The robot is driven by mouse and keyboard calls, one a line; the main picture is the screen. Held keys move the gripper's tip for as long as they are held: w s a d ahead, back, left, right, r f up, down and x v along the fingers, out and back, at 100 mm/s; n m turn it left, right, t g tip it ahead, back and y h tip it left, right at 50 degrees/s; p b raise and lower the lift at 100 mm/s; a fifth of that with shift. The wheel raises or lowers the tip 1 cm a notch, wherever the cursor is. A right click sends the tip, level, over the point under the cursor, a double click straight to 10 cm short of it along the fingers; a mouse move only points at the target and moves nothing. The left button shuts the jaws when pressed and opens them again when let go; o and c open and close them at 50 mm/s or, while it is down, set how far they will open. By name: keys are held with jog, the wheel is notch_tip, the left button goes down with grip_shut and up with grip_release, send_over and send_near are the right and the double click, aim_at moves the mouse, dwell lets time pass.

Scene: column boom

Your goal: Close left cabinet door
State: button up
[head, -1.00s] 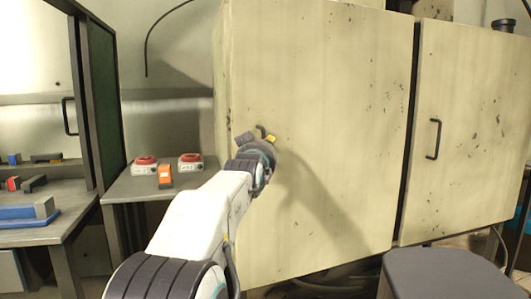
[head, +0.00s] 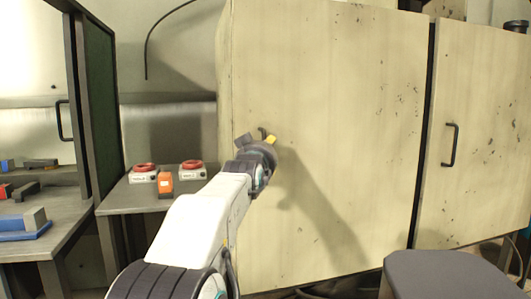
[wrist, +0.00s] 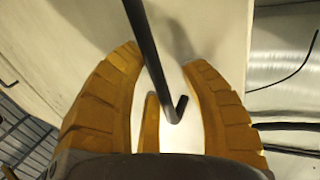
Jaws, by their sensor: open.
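The left cabinet door (head: 330,130) is a large, cream, speckled panel filling the middle of the head view. A dark gap separates its right edge from the right door; I cannot tell how far it stands open. Its black handle (head: 263,131) is near its left edge, mostly hidden by my gripper (head: 258,138). In the wrist view the black handle bar (wrist: 148,55) runs between the two yellow fingers of my gripper (wrist: 166,58). The fingers are open on either side of it, with gaps showing, and do not grip it.
The right cabinet door (head: 480,140) has a black handle (head: 450,145). A dark seat-like surface (head: 445,275) is at the lower right. At the left, a grey table (head: 130,200) holds red-topped devices and an orange item (head: 166,183), beside a green-panelled cabinet (head: 103,90).

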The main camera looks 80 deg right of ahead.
jog(key=shift+o, duration=0.4)
jog(key=shift+a, duration=0.6)
jog(key=a, duration=1)
jog(key=shift+w+a, duration=0.25)
jog(key=shift+a, duration=0.15)
